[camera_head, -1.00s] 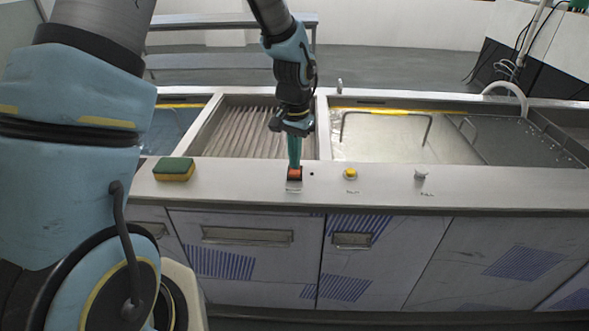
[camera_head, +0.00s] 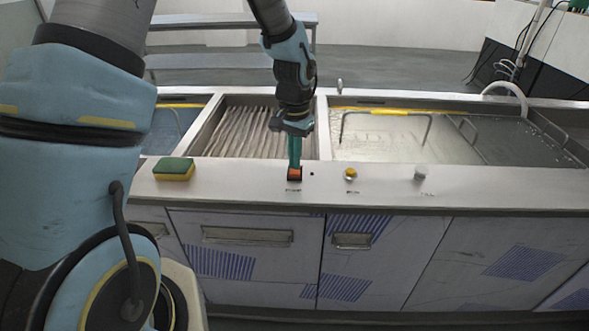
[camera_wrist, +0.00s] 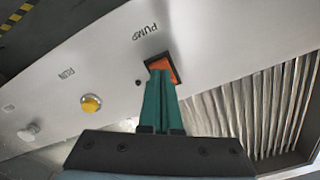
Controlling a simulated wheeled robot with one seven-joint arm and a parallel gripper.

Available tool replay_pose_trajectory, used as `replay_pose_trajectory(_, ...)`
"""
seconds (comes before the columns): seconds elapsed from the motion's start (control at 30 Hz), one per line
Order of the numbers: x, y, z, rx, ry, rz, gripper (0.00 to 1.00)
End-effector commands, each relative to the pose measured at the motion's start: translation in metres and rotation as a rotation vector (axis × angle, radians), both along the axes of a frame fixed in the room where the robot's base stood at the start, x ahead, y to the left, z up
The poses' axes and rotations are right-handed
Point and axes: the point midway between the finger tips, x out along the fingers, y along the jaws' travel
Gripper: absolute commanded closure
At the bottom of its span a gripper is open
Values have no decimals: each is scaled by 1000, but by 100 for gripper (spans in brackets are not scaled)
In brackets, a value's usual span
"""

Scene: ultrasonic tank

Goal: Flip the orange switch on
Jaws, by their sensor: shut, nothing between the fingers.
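The orange switch (camera_head: 295,174) sits in a dark frame on the tank's steel front ledge. In the wrist view the orange switch (camera_wrist: 163,68) is beside a label that reads PUMP. My gripper (camera_head: 295,168) points down at it from behind, its green fingers shut with nothing between them. In the wrist view the tips of my gripper (camera_wrist: 161,66) overlap the near part of the switch and hide some of it. They look to be at or touching the switch; the exact contact is hard to tell.
A yellow button (camera_head: 350,174) and a grey knob (camera_head: 420,173) stand right of the switch on the ledge. A green and yellow sponge (camera_head: 174,169) lies at the left. Behind are a ribbed basin (camera_head: 240,130) and a basin with a wire handle (camera_head: 385,137).

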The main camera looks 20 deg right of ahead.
Motion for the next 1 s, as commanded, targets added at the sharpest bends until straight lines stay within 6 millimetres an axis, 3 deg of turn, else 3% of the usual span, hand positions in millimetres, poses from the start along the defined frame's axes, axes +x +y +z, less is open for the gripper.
replay_pose_trajectory(1.0,0,0,-12,0,0,0,100)
